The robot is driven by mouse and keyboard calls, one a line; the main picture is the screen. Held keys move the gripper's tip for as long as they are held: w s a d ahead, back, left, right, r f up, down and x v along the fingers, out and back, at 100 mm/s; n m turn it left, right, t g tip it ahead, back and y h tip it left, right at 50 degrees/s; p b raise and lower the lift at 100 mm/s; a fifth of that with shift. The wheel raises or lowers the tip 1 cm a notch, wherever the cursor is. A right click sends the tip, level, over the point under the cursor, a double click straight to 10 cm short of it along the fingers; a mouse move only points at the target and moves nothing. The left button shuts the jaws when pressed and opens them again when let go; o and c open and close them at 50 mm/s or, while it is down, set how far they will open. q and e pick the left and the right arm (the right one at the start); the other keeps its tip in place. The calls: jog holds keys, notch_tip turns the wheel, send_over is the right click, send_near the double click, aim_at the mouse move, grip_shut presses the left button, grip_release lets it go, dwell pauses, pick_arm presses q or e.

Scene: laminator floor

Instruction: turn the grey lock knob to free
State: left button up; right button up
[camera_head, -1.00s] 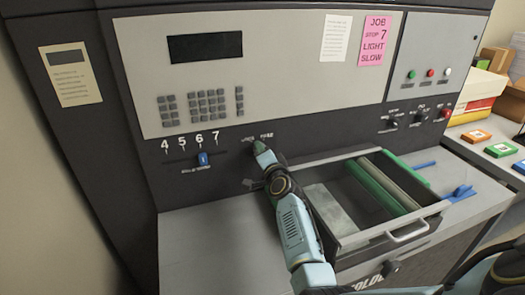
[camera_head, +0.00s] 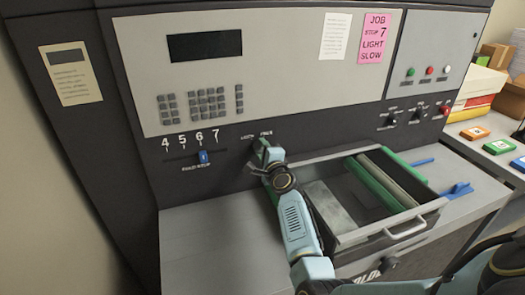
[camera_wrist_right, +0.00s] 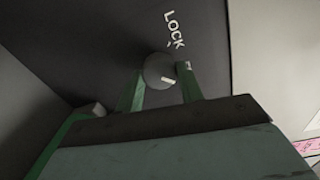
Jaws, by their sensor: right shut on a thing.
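The grey lock knob (camera_wrist_right: 156,70) is on the dark front panel, below the word LOCK, and has a pale mark on its face. My right gripper (camera_wrist_right: 160,84) has its green fingers on either side of the knob, shut on it. In the head view the right gripper (camera_head: 262,150) reaches the panel under the small LOCK and FREE labels and hides most of the knob. A second label beside the knob is mostly covered by a finger in the wrist view. My left gripper is not in view.
An open drawer (camera_head: 402,230) with green and grey rollers lies just right of my right arm. A blue slider (camera_head: 203,157) under numbers is left of the knob. Small switches (camera_head: 392,121) are further right. The grey ledge (camera_head: 215,235) at left is clear.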

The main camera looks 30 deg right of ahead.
dwell(0.4)
jog(key=o, duration=1)
jog(key=p+v, duration=0.1)
jog(key=v, duration=1.2)
jog(key=shift+s, duration=0.2)
jog(key=shift+f, duration=0.1)
